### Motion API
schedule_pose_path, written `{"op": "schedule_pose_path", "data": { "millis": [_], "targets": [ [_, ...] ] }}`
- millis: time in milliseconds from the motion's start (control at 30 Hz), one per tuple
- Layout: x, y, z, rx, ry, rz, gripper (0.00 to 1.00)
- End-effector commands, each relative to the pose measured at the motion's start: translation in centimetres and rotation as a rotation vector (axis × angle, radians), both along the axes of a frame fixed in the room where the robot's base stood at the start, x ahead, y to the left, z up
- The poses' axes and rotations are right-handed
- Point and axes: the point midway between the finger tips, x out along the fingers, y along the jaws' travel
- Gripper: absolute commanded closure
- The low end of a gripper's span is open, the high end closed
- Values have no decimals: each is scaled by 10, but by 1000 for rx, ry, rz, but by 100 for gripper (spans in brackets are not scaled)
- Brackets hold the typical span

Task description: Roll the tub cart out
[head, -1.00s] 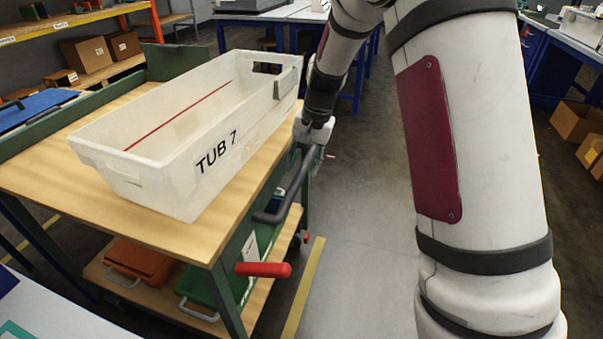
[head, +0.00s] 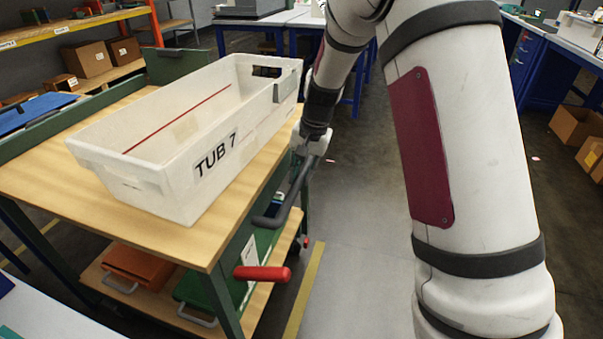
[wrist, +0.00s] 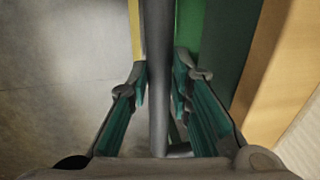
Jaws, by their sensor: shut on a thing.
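The tub cart has a wooden top (head: 40,175) on a green frame and stands at left in the head view. A white tub (head: 125,185) marked TUB 7 sits upright on the top. A dark grey handle bar (head: 284,207) runs along the cart's right side. My gripper (head: 311,150) is at the far end of this handle. In the wrist view the handle bar (wrist: 158,60) passes between the teal-padded fingers of my gripper (wrist: 160,88), which is shut on it. The fingertips are partly hidden in the head view.
A red lever (head: 262,273) sticks out from the cart's near right corner. The lower shelf holds an orange case (head: 138,263) and a green case. Grey floor (head: 365,260) is open to the right, with cardboard boxes (head: 576,125) at far right.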

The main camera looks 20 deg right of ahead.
Motion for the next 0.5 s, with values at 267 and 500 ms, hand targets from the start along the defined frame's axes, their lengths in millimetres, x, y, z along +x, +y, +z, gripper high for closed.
{"op": "schedule_pose_path", "data": {
  "millis": [267,500],
  "targets": [
    [-18,-26,0,-2,4,-7,100],
    [-53,-74,0,-2,5,-10,100]
  ]
}}
